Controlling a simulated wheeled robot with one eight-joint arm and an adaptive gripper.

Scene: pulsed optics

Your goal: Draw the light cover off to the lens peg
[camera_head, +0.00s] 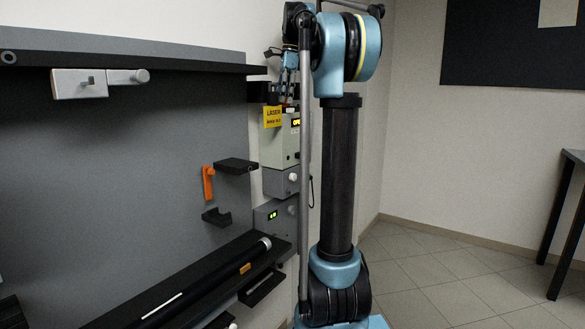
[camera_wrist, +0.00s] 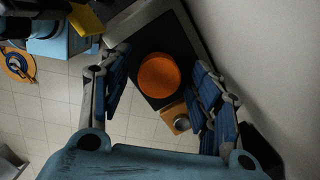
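A round orange disc (camera_wrist: 158,75), which may be the light cover, sits on a dark surface in the wrist view. My gripper (camera_wrist: 160,92) is open, with one blue-padded finger left of the disc and one right of it. The fingers appear apart from the disc; I cannot tell how far above it they are. In the head view my gripper (camera_head: 287,76) points down above the yellow-labelled laser unit (camera_head: 275,145), partly hidden by my arm. I cannot tell for sure which part is the lens peg.
A small orange block with a round metal piece (camera_wrist: 175,119) is close to the disc. In the head view, an orange strip (camera_head: 208,185) hangs on the grey panel, near a small black shelf (camera_head: 236,165). A dark top rail (camera_head: 190,63) ends near my gripper.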

